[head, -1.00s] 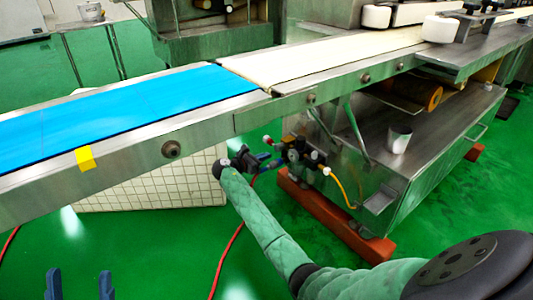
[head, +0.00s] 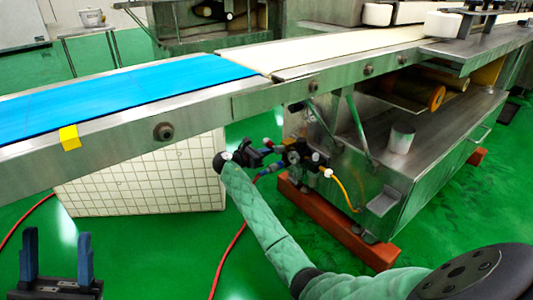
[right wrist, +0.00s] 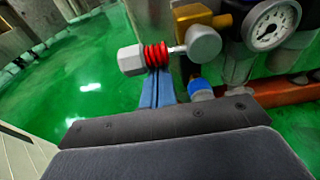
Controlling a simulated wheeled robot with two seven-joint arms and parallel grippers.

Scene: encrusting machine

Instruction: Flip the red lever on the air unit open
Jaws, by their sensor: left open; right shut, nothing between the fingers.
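The air unit (head: 296,154) hangs at the left end of the steel cabinet under the conveyor. Its red lever (head: 267,142) is small in the head view; in the right wrist view it is a red ribbed piece (right wrist: 155,55) between a pale hex end and a grey round knob. My right gripper (head: 270,168) is beside the unit, its blue fingers (right wrist: 158,88) closed together and empty. Their tips are close below the red piece, partly behind it; contact cannot be told. My left gripper (head: 57,255) is open and empty at the lower left, far from the unit.
A pressure gauge (right wrist: 270,25) and a brass fitting (right wrist: 203,18) sit close right of my right fingers. The conveyor frame (head: 200,115) passes above. A yellow hose (head: 341,188) and a red hose (head: 229,258) run nearby. The green floor is open at left.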

